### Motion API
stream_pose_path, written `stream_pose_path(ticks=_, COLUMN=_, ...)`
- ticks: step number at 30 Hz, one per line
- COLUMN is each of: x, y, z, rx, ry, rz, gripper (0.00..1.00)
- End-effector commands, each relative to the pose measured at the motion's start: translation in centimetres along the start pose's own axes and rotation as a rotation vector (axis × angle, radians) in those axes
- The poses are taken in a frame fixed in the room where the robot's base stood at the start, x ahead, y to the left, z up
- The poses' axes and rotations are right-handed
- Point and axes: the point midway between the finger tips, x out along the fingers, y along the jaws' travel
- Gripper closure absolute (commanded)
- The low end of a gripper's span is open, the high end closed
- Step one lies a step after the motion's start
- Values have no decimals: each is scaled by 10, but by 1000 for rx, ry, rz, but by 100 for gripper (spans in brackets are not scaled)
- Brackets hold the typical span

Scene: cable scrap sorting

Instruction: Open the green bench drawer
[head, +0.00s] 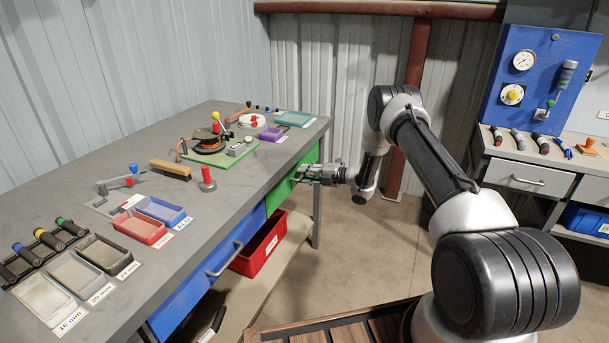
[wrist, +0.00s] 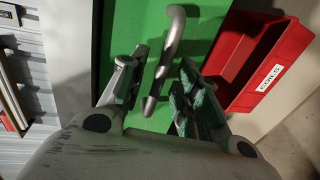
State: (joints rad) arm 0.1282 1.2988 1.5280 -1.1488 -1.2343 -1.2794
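The green bench drawer (head: 279,194) is at the far end of the bench's front, and its front looks shut. In the wrist view the green drawer front (wrist: 122,28) fills the middle, with its grey metal bar handle (wrist: 168,55) standing out from it. My gripper (head: 310,174) is at the drawer front in the head view. In the wrist view my gripper (wrist: 162,72) is open, with one green-padded finger on each side of the handle and visible gaps between. The handle is hidden by my gripper in the head view.
A blue drawer (head: 182,300) is nearer along the bench. A red bin (head: 240,262) labelled COILS stands below and also shows in the wrist view (wrist: 240,60). The grey bench top (head: 190,235) holds trays and tools. Floor (head: 350,235) right of the bench is clear.

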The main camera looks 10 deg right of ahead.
Motion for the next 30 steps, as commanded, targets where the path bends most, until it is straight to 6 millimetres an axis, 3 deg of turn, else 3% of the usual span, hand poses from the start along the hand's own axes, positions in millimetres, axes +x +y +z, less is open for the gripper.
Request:
stream_pose_path(ticks=11, x=9, y=0, z=0, rx=0, ry=0, rz=-1, gripper=68)
stream_pose_path(ticks=16, x=9, y=0, z=0, rx=0, ry=0, rz=-1, gripper=99)
stream_pose_path(ticks=25, x=8, y=0, z=0, rx=1, ry=-1, rz=-1, gripper=100)
stream_pose_path(ticks=30, x=-3, y=-3, z=1, rx=3, ry=-3, rz=-2, gripper=100)
